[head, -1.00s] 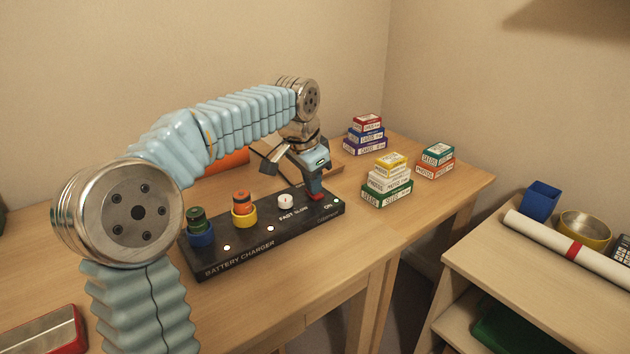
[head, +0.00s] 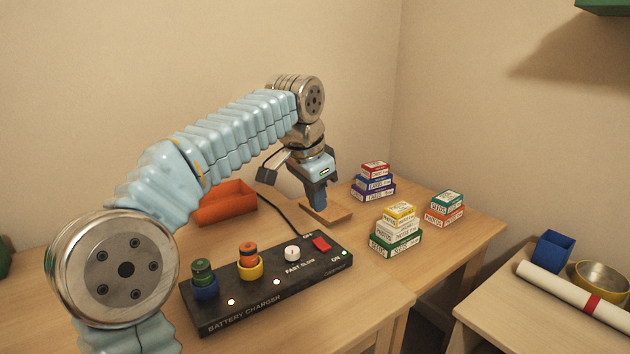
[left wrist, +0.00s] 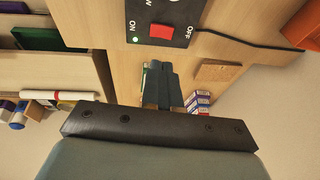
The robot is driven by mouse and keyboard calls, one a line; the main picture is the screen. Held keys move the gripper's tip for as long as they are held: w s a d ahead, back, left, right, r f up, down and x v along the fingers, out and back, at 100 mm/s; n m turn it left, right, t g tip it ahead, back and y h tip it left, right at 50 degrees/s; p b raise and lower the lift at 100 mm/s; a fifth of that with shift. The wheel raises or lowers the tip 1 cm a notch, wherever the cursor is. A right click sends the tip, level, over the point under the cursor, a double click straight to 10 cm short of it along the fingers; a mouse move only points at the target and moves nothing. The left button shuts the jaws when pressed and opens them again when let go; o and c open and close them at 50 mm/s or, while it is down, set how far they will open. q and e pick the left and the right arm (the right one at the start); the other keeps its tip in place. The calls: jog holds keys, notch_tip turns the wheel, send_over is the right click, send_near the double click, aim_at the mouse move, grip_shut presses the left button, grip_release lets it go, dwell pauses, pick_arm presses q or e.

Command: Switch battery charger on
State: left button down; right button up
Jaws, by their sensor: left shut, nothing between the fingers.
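The black battery charger (head: 222,313) lies on the desk in the head view. Its red rocker switch (head: 321,244) sits at the right end between the OFF and ON marks. A small green light (head: 344,253) glows by ON. The switch (left wrist: 162,31) and green light (left wrist: 135,40) also show at the top of the left wrist view. My left gripper (head: 318,206) is shut and empty, above and behind the switch, apart from it. My right gripper is not in view.
A white dial (head: 292,253) and two battery cells in coloured cups sit on the charger. Stacked small boxes (head: 397,232) stand to the right. A wooden block (head: 338,213) and an orange tray (head: 228,203) lie behind. The desk's front right is clear.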

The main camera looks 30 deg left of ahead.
pick_arm(q)
jog(key=v, duration=0.4)
jog(key=shift+d+r, duration=0.15)
jog(key=shift+s, duration=0.1)
dwell(0.3)
